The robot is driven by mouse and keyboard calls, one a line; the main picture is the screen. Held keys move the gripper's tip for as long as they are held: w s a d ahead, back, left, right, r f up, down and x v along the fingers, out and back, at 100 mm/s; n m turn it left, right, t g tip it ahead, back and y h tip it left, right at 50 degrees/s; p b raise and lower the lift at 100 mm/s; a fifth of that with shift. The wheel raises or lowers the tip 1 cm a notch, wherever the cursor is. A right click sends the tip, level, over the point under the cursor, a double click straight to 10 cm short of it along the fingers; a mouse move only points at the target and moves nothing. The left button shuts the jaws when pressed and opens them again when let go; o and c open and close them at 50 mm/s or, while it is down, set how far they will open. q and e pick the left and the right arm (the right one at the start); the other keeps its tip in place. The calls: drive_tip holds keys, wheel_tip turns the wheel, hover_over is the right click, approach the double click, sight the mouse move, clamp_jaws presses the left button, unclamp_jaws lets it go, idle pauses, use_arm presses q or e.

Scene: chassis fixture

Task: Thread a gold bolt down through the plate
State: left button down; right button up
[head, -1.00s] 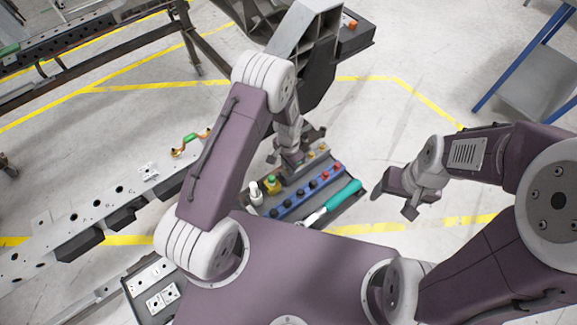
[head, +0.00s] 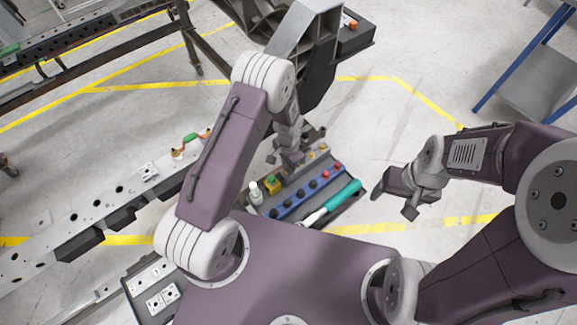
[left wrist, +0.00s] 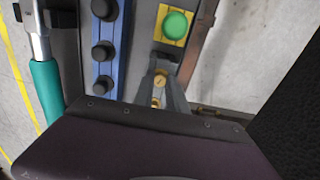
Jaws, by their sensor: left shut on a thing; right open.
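My left gripper (head: 292,158) is over the far part of the dark parts tray (head: 347,201). In the left wrist view its narrow grey fingers (left wrist: 165,90) are shut on a gold bolt (left wrist: 160,80), whose round head shows between them. Another gold piece (left wrist: 156,102) shows just below it, partly hidden by the gripper body. In the head view, gold bolts (head: 311,154) stand in the tray beside the gripper. A long pale plate with holes (head: 95,208) lies to the left, partly behind my left arm. My right gripper (head: 396,193) is open and empty, right of the tray.
The tray holds a blue strip (head: 300,198) with black and red knobs, a yellow block with a green button (head: 273,185), a white bottle (head: 255,192) and a teal-handled tool (head: 342,194). A clamp with an orange-and-green handle (head: 190,143) sits on the plate's far edge.

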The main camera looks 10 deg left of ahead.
idle(0.3)
use_arm(q)
wheel_tip(320, 180, up, 6)
drive_tip(key=p, duration=0.5)
drive_tip(key=shift+f, duration=0.25)
